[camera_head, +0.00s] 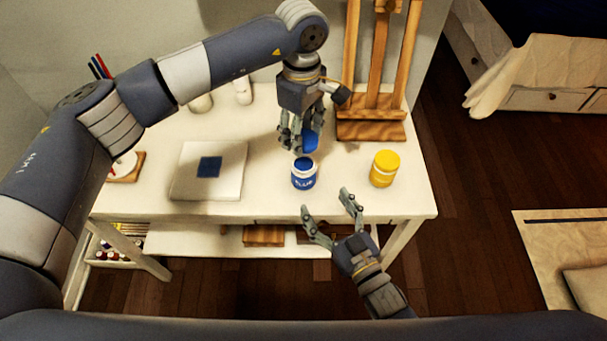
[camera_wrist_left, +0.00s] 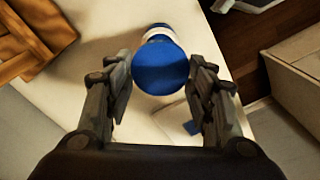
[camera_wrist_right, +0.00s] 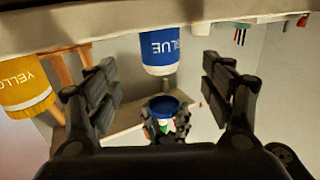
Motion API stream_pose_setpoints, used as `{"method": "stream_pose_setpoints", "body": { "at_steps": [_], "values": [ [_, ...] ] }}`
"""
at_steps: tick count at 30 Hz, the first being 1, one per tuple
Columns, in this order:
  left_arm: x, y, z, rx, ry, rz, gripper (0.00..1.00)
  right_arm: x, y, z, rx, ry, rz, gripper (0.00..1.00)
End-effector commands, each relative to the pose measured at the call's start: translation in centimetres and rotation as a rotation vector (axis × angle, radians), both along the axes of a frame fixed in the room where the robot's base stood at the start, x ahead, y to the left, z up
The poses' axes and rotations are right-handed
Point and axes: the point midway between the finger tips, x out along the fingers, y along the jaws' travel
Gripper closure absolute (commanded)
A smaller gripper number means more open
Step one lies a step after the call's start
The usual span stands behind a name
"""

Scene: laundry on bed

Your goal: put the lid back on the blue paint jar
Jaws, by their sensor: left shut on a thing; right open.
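The blue paint jar (camera_head: 304,174), white with a blue label band, stands upright and open near the table's front edge. Blue paint shows in its mouth. My left gripper (camera_head: 300,142) is shut on the blue lid (camera_head: 311,140), holding it tilted just above and behind the jar, apart from it. In the left wrist view the round lid (camera_wrist_left: 160,69) sits between the fingers and partly hides the jar (camera_wrist_left: 158,31). My right gripper (camera_head: 331,202) is open and empty at the front edge, in front of the jar. The right wrist view shows the jar upside down (camera_wrist_right: 160,52).
A yellow paint jar (camera_head: 384,168) with its lid on stands right of the blue jar. A wooden easel (camera_head: 372,130) stands behind it. A canvas with a blue square (camera_head: 228,182) lies on the white table (camera_head: 270,207) at the left. Bare tabletop surrounds the blue jar.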

Motion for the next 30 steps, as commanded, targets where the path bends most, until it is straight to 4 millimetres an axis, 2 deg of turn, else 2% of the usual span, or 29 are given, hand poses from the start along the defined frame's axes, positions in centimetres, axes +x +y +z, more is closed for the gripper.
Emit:
{"method": "stream_pose_setpoints", "body": {
  "at_steps": [12, 16, 21, 30],
  "values": [
    [0.0, 0.0, 0.0, 0.000, 0.000, 0.000, 0.59, 6.8, 3.5, 0.2, 0.001, -0.003, 0.000, 0.26],
    [0.0, 0.0, 0.0, 0.000, 0.000, 0.000, 0.59, 8.5, 4.3, 0.1, 0.001, -0.002, 0.000, 0.26],
    [0.0, 0.0, 0.0, 0.000, 0.000, 0.000, 0.59, 9.7, 4.9, 0.1, 0.000, -0.001, 0.000, 0.26],
    [0.0, 0.0, 0.0, 0.000, 0.000, 0.000, 0.59, 10.0, 5.1, 0.1, 0.000, -0.001, 0.000, 0.26]
  ]
}}
